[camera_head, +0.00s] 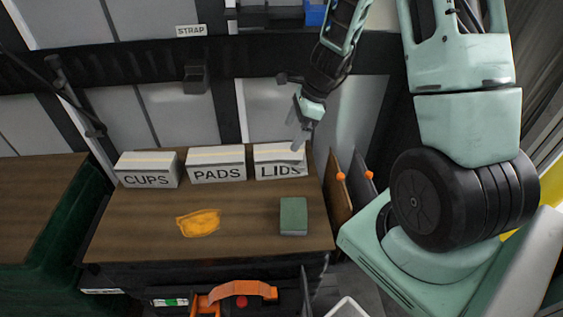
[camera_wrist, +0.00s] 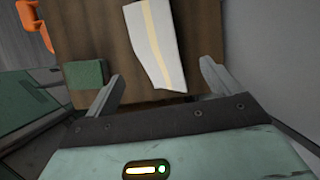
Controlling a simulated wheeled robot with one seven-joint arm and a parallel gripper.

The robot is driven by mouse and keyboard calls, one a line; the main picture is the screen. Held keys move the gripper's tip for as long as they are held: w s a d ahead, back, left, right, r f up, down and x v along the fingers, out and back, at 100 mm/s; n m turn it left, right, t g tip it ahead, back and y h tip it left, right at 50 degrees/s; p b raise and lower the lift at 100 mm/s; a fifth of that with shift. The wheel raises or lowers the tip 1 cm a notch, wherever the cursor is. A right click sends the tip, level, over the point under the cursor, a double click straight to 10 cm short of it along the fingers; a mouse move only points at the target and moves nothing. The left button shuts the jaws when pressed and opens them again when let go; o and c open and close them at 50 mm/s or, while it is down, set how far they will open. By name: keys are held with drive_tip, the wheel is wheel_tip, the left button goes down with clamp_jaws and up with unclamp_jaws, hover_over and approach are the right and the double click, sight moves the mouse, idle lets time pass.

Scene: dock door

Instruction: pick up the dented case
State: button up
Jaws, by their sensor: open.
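Three white cases with a pale yellow stripe stand in a row at the back of the brown bench top: CUPS (camera_head: 147,170), PADS (camera_head: 216,165) and LIDS (camera_head: 279,161). In the wrist view one white striped case (camera_wrist: 153,45) has an uneven, bent-in outline; it looks like the LIDS case, and no clear dent shows on the others from the head. My gripper (camera_head: 298,139) is above and behind the LIDS case, overlapping its right part in the head view. In the wrist view my gripper (camera_wrist: 162,72) is open and empty, with the case ahead between its fingers.
A green block (camera_head: 293,216) lies in front of LIDS; it also shows in the wrist view (camera_wrist: 87,74). A yellow-orange cloth-like item (camera_head: 199,222) lies left of it. An orange handle (camera_head: 240,289) is below the bench front. The wall stands close behind the cases.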

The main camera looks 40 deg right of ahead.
sight(283, 150)
drive_tip(key=b+x, duration=0.1)
drive_tip(key=x, duration=0.9)
drive_tip(key=shift+a+f+b, duration=0.1)
drive_tip(key=shift+a+b, duration=0.15)
drive_tip(key=shift+b, duration=0.1)
drive_tip(key=c, duration=1.6)
